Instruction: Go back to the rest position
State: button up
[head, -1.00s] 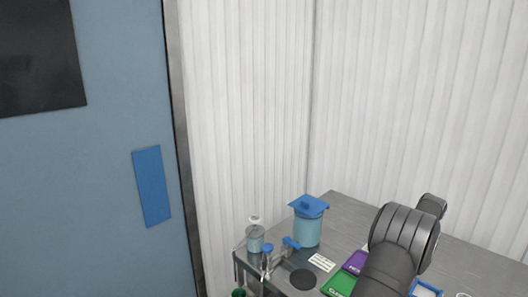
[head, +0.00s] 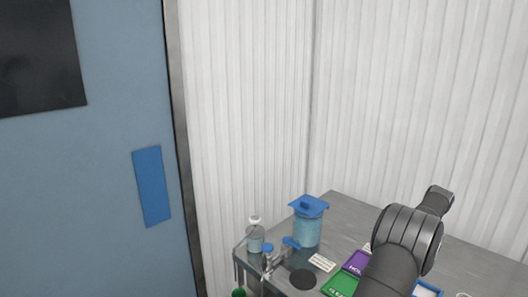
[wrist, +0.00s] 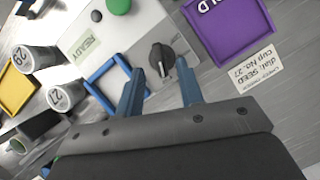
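My gripper (wrist: 160,88) shows in the wrist view with its two blue fingers spread apart and nothing between them. It hangs over the metal table, near a black knob (wrist: 161,58) on a grey-white box. In the head view only my arm shows, at the lower right, and the fingers are hidden.
The wrist view shows a purple tray (wrist: 230,35), a blue square frame (wrist: 108,72), a yellow tray (wrist: 17,88) and numbered cups (wrist: 62,97). In the head view, a blue-lidded container (head: 307,226), a bottle (head: 255,238) and a green tray (head: 340,284) stand on the table (head: 345,208).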

jog(key=x, duration=0.3)
jog(key=shift+a+f, duration=0.1)
jog(key=n+g, duration=0.1)
jog(key=n, duration=0.2)
jog(key=shift+w+n+h, duration=0.1)
jog(key=shift+n+h, duration=0.2)
jog(key=shift+n, duration=0.1)
jog(key=n, duration=0.2)
jog(key=n+g+h, duration=0.1)
jog(key=n, duration=0.2)
jog(key=shift+a+h, duration=0.1)
jog(key=shift+h, duration=0.2)
jog(key=shift+g, duration=0.3)
